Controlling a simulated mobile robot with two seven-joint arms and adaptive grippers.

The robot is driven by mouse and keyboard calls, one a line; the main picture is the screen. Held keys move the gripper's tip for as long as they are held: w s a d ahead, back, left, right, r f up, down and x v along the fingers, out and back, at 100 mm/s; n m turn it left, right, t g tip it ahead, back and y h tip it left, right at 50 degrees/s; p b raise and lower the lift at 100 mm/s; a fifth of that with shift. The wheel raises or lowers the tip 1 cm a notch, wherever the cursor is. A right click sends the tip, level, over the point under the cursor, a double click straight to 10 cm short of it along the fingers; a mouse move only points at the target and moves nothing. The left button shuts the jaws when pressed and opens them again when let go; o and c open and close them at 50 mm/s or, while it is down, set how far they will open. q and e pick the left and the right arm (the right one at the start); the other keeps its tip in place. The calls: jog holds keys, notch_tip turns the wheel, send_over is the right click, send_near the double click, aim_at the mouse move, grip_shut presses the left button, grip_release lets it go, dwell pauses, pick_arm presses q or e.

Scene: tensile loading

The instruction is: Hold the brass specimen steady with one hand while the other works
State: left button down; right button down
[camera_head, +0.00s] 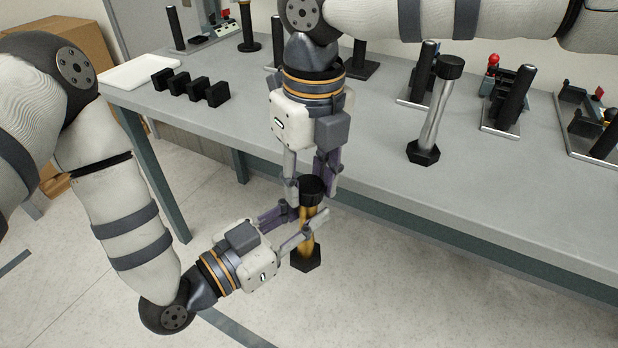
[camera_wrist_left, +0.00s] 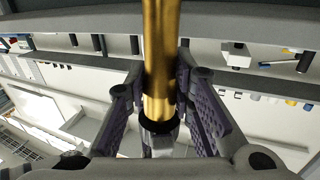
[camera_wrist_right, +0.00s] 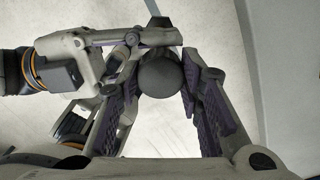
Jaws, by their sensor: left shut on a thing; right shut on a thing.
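The brass specimen (camera_head: 307,218) is a gold rod with a round black cap on top and a black hexagonal foot below. It is held upright in the air in front of the table edge. My left gripper (camera_head: 300,220) comes from the lower left and is shut around the brass shaft. The shaft also fills the middle of the left wrist view (camera_wrist_left: 160,60). My right gripper (camera_head: 312,180) points straight down from above and is shut on the black cap. In the right wrist view the cap (camera_wrist_right: 160,75) sits between its fingers, with the foot mostly hidden behind.
The grey table (camera_head: 370,150) runs behind both grippers. A silver specimen (camera_head: 435,110) with black ends stands on it at right. Several black blocks (camera_head: 190,86) and a white tray (camera_head: 140,70) are at left. Black posts and small fixtures (camera_head: 510,100) line the back.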

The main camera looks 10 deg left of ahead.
jog(key=n, duration=0.7)
jog(key=shift+d+n, duration=0.1)
jog(key=shift+n, duration=0.2)
jog(key=n, duration=0.3)
jog(key=shift+n, duration=0.3)
jog(key=n, duration=0.5)
jog(key=shift+w+r, duration=0.1)
jog(key=shift+r, duration=1.1)
jog(key=shift+r, duration=0.1)
